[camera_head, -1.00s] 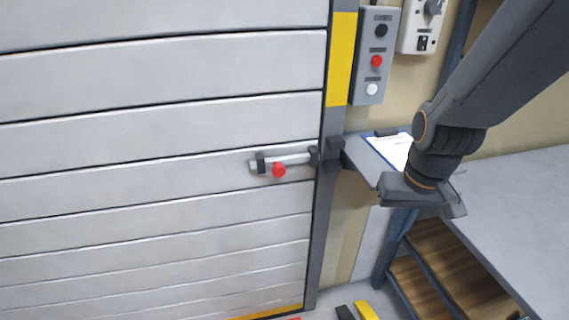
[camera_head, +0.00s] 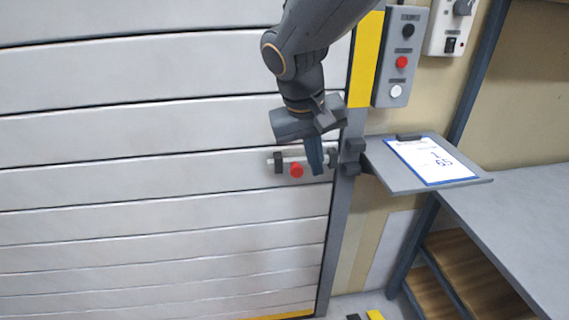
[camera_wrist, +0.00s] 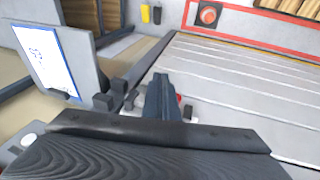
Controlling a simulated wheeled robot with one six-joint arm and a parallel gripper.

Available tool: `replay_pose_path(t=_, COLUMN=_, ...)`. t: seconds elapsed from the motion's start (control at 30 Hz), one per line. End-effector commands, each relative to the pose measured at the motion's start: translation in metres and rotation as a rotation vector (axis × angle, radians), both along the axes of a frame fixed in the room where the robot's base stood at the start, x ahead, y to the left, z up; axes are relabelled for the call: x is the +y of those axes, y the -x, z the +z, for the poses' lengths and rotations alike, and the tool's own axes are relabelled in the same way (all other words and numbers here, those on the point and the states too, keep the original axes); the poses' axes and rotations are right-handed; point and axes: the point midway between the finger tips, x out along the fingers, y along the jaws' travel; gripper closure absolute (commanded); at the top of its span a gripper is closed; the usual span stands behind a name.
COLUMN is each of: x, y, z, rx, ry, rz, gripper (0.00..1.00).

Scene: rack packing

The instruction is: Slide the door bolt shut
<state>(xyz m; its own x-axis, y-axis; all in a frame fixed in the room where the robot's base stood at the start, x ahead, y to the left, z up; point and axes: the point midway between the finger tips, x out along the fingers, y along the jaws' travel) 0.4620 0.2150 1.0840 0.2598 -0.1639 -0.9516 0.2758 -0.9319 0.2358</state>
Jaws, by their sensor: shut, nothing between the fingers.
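The door bolt is a light metal rod (camera_head: 269,161) with a red knob (camera_head: 297,170), mounted on the white slatted door (camera_head: 150,215) near its right edge. A dark guide holds the rod left of the knob. Dark keeper blocks (camera_head: 352,157) sit on the door frame to the right. My gripper (camera_head: 317,170) is shut and empty, its fingers in front of the bolt, just right of the knob. In the wrist view the shut fingers (camera_wrist: 160,95) cover most of the knob, whose red edge (camera_wrist: 179,98) shows. I cannot tell whether they touch it. The rod's right end is hidden.
A grey shelf with a clipboard (camera_head: 430,160) juts out right of the frame. A grey workbench (camera_head: 530,215) stands farther right. A button box (camera_head: 400,60) hangs above the shelf. The door left of the bolt is clear.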

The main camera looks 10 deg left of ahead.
Motion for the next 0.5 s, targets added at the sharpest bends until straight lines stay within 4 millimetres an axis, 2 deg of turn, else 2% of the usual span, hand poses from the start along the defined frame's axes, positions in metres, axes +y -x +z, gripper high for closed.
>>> replay_pose_path(t=0.03, x=0.027, y=-0.001, z=0.010, rx=-0.029, ry=0.013, rz=0.029, gripper=1.00)
replay_pose_path(t=0.1, x=0.056, y=-0.001, z=0.024, rx=-0.071, ry=0.030, rz=0.049, gripper=1.00)
replay_pose_path(t=0.23, x=0.099, y=0.003, z=0.047, rx=-0.139, ry=0.047, rz=0.071, gripper=1.00)
replay_pose_path(t=0.37, x=0.122, y=0.006, z=0.061, rx=-0.180, ry=0.052, rz=0.079, gripper=1.00)
replay_pose_path(t=0.5, x=0.127, y=0.006, z=0.063, rx=-0.194, ry=0.056, rz=0.078, gripper=1.00)
